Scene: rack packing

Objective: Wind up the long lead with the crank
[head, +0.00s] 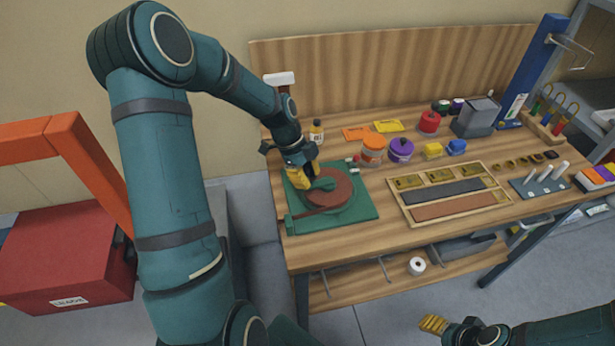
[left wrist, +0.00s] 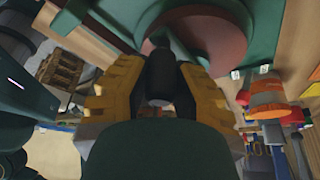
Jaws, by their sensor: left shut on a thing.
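A green winder board (head: 368,208) lies on the left part of the wooden bench. On it sits a round reddish-brown reel (head: 340,194) with a green crank (head: 324,185) across its top. A thin reddish-brown strip, perhaps the lead (head: 308,212), runs from the reel to a small green block at the board's front left. My left gripper (head: 308,178) is over the reel's far left side. In the left wrist view its yellow fingers are shut on the dark crank knob (left wrist: 160,72). My right gripper (head: 433,323) is low at the right, away from the bench; its opening is unclear.
A wooden tray (head: 407,215) with long dark and brown strips lies right of the board. An orange-lidded jar (head: 373,148) and a purple jar (head: 401,151) stand behind. A red crate (head: 65,262) marked "LEADS" is at the far left. A white roll (head: 417,266) rests on the lower shelf.

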